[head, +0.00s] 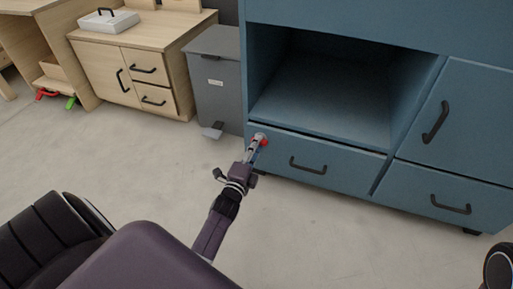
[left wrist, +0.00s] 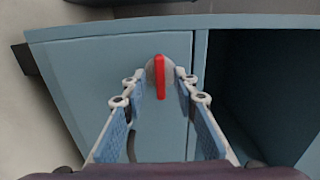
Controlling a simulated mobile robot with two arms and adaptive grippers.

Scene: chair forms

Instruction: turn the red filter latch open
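The red filter latch (left wrist: 160,77) is a narrow red handle on a round grey base, set on the blue cabinet front. In the left wrist view it lies lengthwise, up and down in the picture, between the fingertips of my left gripper (left wrist: 159,84). Clear gaps show on both sides, so the fingers are open and not closed on it. In the head view the latch (head: 264,142) shows as a small red spot beside my left gripper (head: 257,141), at the upper left of a lower drawer. My right gripper is not in view.
The blue cabinet (head: 346,158) has an open compartment (head: 320,95) above the drawer and black handles. A grey bin (head: 216,82) stands close to its left side. A wooden cabinet (head: 165,55) stands farther left. Bare floor (head: 130,160) lies in front.

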